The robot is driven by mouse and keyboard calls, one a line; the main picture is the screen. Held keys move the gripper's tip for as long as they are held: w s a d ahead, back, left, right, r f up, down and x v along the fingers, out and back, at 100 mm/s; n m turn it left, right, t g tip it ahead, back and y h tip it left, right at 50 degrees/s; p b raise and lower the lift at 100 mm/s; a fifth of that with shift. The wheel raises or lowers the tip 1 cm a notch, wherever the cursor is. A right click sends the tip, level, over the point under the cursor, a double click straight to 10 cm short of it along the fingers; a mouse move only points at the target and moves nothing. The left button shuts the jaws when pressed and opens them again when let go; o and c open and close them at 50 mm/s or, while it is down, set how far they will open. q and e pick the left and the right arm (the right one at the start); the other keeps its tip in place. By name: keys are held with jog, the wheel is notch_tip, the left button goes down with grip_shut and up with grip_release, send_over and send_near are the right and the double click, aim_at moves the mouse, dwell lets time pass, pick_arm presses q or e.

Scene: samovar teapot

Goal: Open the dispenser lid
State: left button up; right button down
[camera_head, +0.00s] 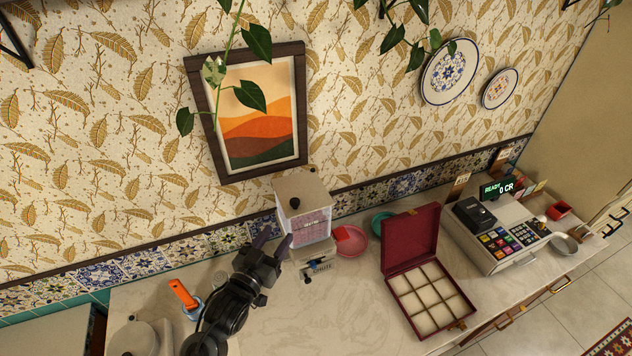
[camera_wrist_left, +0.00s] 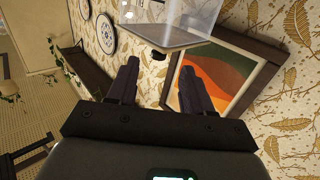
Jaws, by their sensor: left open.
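The dispenser (camera_head: 312,225) stands against the back wall, a clear-sided box with pinkish contents above a pale base with a small dark tap. Its beige lid (camera_head: 308,187) lies over the top and looks closed, with a black knob (camera_head: 294,203). In the left wrist view the lid (camera_wrist_left: 172,42) and the knob (camera_wrist_left: 157,56) appear upside down beyond the fingertips. My left gripper (camera_head: 274,239) is open and empty, left of the dispenser and lower than the knob in the picture. Its two dark fingers (camera_wrist_left: 160,70) point toward the lid, apart from the knob.
A pink dish (camera_head: 351,243) is just right of the dispenser, then an open red compartment box (camera_head: 411,241) and a cash register (camera_head: 497,236). An orange-handled tool (camera_head: 183,293) and a pale teapot (camera_head: 135,338) are at left.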

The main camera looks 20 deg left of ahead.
aim_at(293, 204)
pick_arm(q)
jog(key=w+p, duration=0.1)
jog(key=w, duration=0.2)
jog(key=w+d+r+p, duration=0.1)
jog(key=w, duration=0.2)
jog(key=w+r+p, duration=0.1)
jog(key=w, duration=0.3)
jog(key=shift+d+r, duration=0.2)
jog(key=shift+w+d+f, duration=0.1)
jog(key=shift+w, duration=0.5)
pick_arm(e)
jog(key=shift+w+v, duration=0.15)
jog(key=shift+v, duration=0.7)
jog(key=shift+w+v, duration=0.2)
jog(key=shift+v, duration=0.7)
jog(key=shift+a+r, duration=0.1)
pick_arm(q)
grip_shut()
